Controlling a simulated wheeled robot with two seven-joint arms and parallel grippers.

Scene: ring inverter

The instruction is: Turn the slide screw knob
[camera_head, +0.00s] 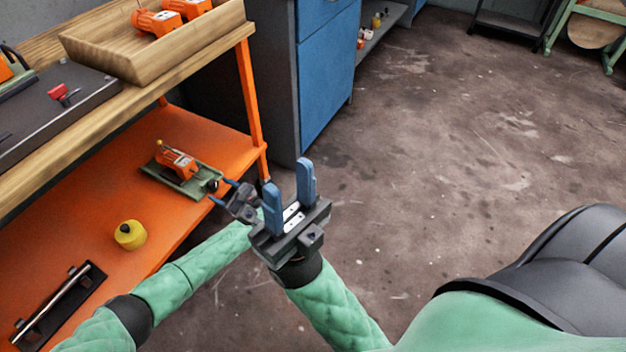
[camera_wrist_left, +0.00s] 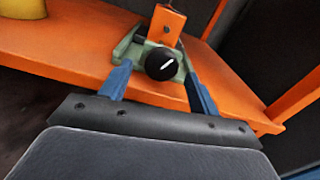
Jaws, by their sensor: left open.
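The slide screw device has a green base (camera_head: 178,184) carrying an orange block (camera_head: 176,160), and it sits on the orange lower shelf. Its round black knob (camera_head: 212,185) is at the end facing me. In the left wrist view the black knob (camera_wrist_left: 160,66) shows a white line mark and lies between the fingertips in the picture. My left gripper (camera_head: 219,189) is open in front of the knob, one finger on each side; I see no clear contact. My right gripper (camera_head: 290,177) is open and empty, nearer the head camera, with its blue fingers pointing up.
A yellow round object (camera_head: 130,235) and a black tray with a metal rod (camera_head: 58,305) lie on the orange shelf (camera_head: 110,200). A wooden tray (camera_head: 205,52) is on the bench above. An orange leg (camera_head: 250,95) stands near the left gripper. Open floor is at right.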

